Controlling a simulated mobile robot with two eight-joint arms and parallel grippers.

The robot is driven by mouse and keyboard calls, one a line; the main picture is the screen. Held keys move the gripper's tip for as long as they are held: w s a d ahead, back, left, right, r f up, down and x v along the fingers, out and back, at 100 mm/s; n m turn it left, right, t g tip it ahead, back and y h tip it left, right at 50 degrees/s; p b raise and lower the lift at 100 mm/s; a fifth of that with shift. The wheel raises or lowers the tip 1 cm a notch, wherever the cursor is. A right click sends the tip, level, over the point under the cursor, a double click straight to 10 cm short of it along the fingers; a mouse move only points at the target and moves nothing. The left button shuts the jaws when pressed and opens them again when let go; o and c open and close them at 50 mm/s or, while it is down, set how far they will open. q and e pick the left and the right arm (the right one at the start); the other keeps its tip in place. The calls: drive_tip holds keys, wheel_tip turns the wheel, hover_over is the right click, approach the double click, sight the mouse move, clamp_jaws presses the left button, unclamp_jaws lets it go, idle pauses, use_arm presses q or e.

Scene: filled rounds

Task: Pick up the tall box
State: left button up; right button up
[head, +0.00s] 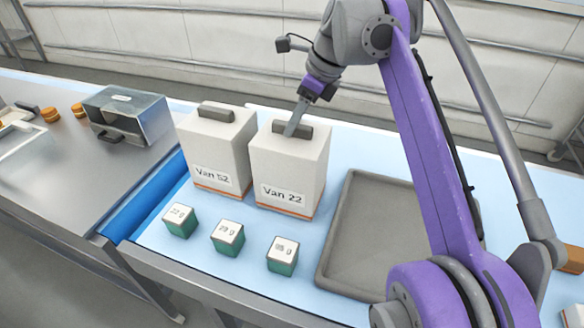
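Two tall white boxes with dark handles on top and an orange band near the foot stand side by side on the light blue table. The left one (215,148) is labelled "Van 52", the right one (290,165) "Van 22". My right gripper (291,131) points down at the dark handle (306,132) of the "Van 22" box. Its grey finger overlaps the handle; I cannot tell whether it is shut on it. The box stands upright on the table. My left gripper is not in view.
Several small green-and-white weights, including one at the left (180,220), stand in front of the boxes. An empty grey tray (372,235) lies to the right, partly behind my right arm. A metal box (128,117) stands on the steel counter (60,190) at left.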

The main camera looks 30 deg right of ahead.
clamp_jaws()
idle(1.2)
